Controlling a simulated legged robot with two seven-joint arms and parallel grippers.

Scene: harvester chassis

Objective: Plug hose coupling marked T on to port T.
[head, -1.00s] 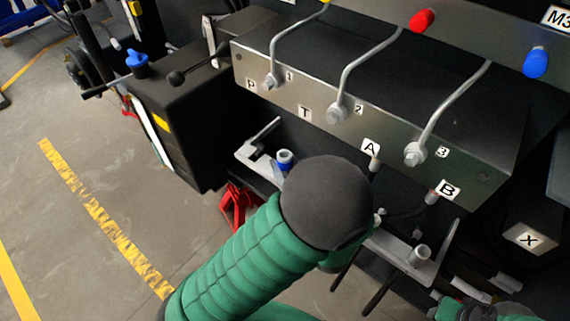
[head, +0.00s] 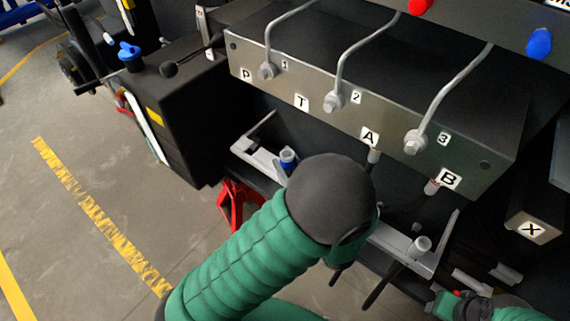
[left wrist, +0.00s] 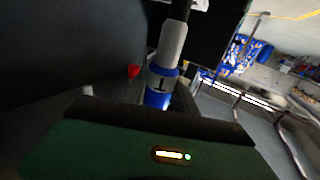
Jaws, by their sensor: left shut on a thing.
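In the left wrist view my left gripper (left wrist: 157,108) is shut on a grey and blue hose coupling (left wrist: 163,75). The coupling has a dark mark on its band, which looks like a T, and a dark hose or rod at its upper end. In the head view the coupling's blue and grey end (head: 288,160) shows beyond my dark wrist, which hides the gripper fingers. Label T (head: 302,102) is on the grey metal block, between labels P and A. Port T itself, under the block, cannot be made out.
The metal block (head: 290,95) carries levers and labels P (head: 246,75), A (head: 370,137) and B (head: 447,179). Stubs show below A and B. A grey bracket (head: 262,160) lies below the block, and its right part holds a light cylinder (head: 420,246). A black box (head: 185,110) stands left.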

